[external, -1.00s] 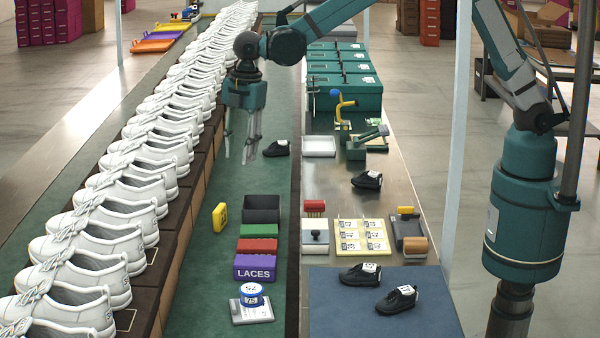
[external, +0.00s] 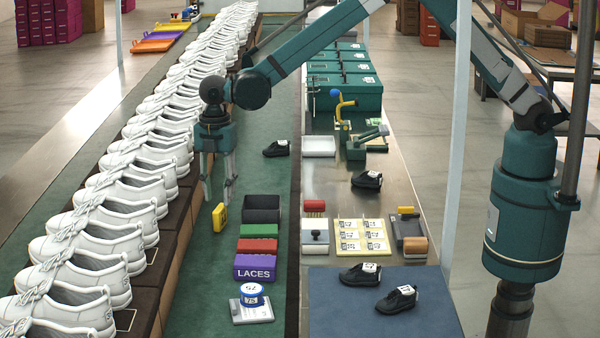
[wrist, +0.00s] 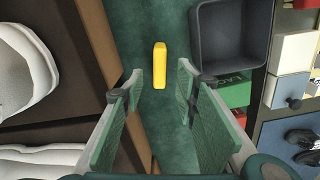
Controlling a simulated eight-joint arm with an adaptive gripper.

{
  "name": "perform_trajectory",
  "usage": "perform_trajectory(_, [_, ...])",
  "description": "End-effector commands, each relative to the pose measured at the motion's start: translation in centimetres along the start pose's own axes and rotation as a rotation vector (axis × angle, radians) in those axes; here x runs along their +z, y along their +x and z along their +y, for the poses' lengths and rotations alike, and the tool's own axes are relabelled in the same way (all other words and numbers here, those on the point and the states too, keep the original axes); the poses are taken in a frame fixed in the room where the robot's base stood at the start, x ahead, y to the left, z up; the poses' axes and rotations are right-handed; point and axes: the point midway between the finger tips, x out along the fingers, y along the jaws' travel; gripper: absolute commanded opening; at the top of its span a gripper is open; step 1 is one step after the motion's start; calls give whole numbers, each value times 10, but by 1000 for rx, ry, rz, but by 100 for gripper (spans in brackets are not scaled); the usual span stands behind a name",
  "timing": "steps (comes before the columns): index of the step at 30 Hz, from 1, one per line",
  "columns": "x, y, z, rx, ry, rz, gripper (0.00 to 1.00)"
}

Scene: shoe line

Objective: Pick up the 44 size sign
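A small yellow sign (external: 219,217) with a dark marking stands upright on the green surface, left of a black open bin. Its number is too small for me to read. In the wrist view the yellow sign (wrist: 159,65) shows edge-on, just ahead of the fingertips and roughly between them. My gripper (external: 218,198) points down over the sign with its two fingers apart. In the wrist view my gripper (wrist: 155,88) is open, with nothing between its pads.
The black bin (external: 263,209) is close on the right of the sign, with green, red and purple LACES boxes (external: 254,267) in front. White shoes (external: 120,190) line the raised conveyor at left. A black shoe (external: 276,148) lies behind on the green surface.

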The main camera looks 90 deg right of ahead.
Motion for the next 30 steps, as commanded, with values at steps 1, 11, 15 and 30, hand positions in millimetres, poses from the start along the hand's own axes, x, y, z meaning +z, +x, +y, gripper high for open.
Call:
perform_trajectory(1, [0,0,0,0,0,0,30])
perform_trajectory(11, [0,13,0,0,1,0,30])
perform_trajectory(15, [0,23,0,0,1,0,30])
perform_trajectory(30, [1,31,0,0,1,0,30])
